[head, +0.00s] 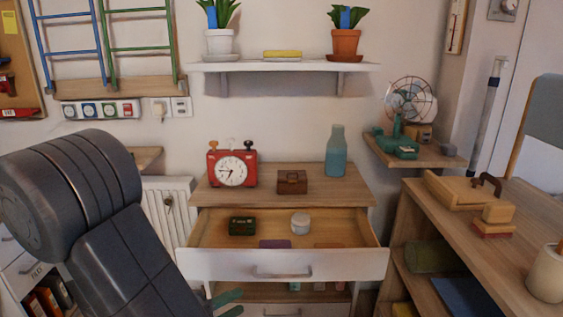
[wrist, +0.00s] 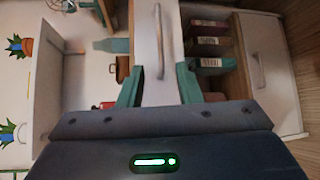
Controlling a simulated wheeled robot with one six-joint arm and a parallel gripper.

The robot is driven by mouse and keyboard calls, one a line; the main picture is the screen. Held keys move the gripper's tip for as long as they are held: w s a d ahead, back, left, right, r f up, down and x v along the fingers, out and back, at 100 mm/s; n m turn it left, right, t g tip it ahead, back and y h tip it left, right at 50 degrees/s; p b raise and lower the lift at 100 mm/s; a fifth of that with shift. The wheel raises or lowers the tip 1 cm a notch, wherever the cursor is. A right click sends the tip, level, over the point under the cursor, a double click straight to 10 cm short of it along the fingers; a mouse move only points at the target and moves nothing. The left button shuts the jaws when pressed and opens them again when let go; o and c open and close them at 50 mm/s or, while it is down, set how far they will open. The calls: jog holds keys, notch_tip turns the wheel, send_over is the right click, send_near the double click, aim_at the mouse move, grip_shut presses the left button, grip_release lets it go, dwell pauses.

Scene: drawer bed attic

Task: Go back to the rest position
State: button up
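My gripper (head: 228,304) is low in the head view, in front of the dresser and below the open top drawer (head: 225,265). In the wrist view my gripper (wrist: 160,88) has its two green fingers well apart with nothing between them. The white drawer front (wrist: 152,90) and its handle (wrist: 160,45) show beyond the fingers, apart from them. The drawer stands pulled out and holds a dark green box (head: 242,226), a white round jar (head: 300,223) and a purple flat item (head: 274,244).
A red clock (head: 232,168), brown box (head: 292,182) and blue bottle (head: 336,152) stand on the dresser top. Below the drawer is an open compartment with small items (wrist: 208,40). A wooden desk (head: 500,225) stands at right, a radiator (head: 172,205) at left.

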aim_at(276, 275)
jog(key=shift+b+x, duration=1.15)
jog(key=shift+x, duration=5.3)
jog(key=shift+w, duration=0.25)
jog(key=shift+w+p, duration=0.35)
jog(key=shift+w, duration=0.05)
jog(key=shift+d, duration=0.1)
